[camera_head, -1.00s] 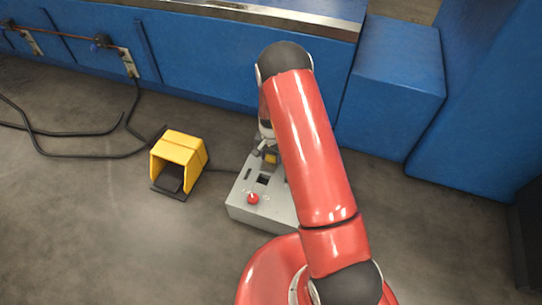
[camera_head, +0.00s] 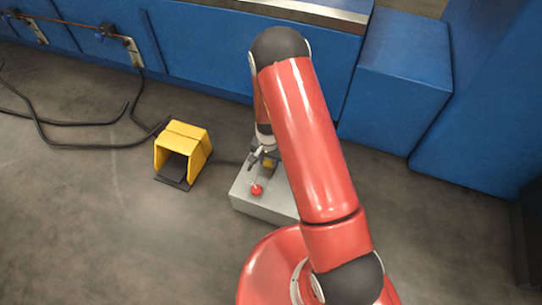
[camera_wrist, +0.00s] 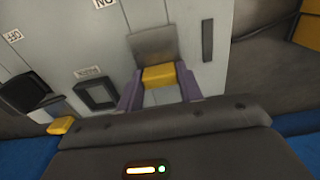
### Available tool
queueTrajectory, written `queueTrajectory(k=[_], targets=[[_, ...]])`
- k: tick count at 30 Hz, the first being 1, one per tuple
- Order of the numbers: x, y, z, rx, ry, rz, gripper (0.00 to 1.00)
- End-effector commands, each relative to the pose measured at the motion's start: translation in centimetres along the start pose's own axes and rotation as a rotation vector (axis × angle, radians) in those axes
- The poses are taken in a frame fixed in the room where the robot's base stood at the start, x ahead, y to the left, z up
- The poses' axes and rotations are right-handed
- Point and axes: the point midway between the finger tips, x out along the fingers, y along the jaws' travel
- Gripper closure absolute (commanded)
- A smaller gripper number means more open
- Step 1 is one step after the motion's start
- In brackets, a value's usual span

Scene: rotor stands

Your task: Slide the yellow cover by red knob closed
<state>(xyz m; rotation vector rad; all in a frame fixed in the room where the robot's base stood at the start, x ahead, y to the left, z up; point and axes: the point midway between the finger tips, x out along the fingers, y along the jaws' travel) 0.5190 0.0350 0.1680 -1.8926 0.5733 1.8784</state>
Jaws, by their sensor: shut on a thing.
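The grey control box (camera_head: 262,206) sits on the floor, with a red knob (camera_head: 257,189) on its top near its front left. My gripper (camera_head: 257,161) is over the box, just behind the knob. In the wrist view, a small yellow cover (camera_wrist: 158,76) is between the purple fingers of my gripper (camera_wrist: 160,88), which is shut on it. A grey-brown recess lies just beyond it. A second yellow piece (camera_wrist: 61,126) is at the left. In the head view, one yellow piece (camera_head: 269,162) shows beside the fingers. The knob is not visible in the wrist view.
A yellow foot-pedal housing (camera_head: 183,153) stands left of the box, with a dark cable between them. Blue cabinets (camera_head: 200,60) line the back. In the wrist view, a black-framed opening (camera_wrist: 96,93) is left of the fingers. The floor (camera_head: 110,230) at the left front is clear.

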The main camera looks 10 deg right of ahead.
Motion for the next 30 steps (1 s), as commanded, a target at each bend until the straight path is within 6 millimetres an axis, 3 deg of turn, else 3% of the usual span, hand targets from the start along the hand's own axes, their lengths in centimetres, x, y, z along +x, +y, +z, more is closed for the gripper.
queueTrajectory(k=[5,6,10,20,30], targets=[[0.1,0.1,0.6,-0.001,-0.014,0.005,1.0],[0.1,0.1,0.6,-0.001,-0.015,0.005,0.59],[0.1,0.1,0.5,-0.001,-0.012,0.004,0.42],[-0.4,0.0,0.3,-0.001,-0.008,0.003,0.42],[-5.8,-0.1,0.3,-0.003,-0.007,0.002,0.42]])
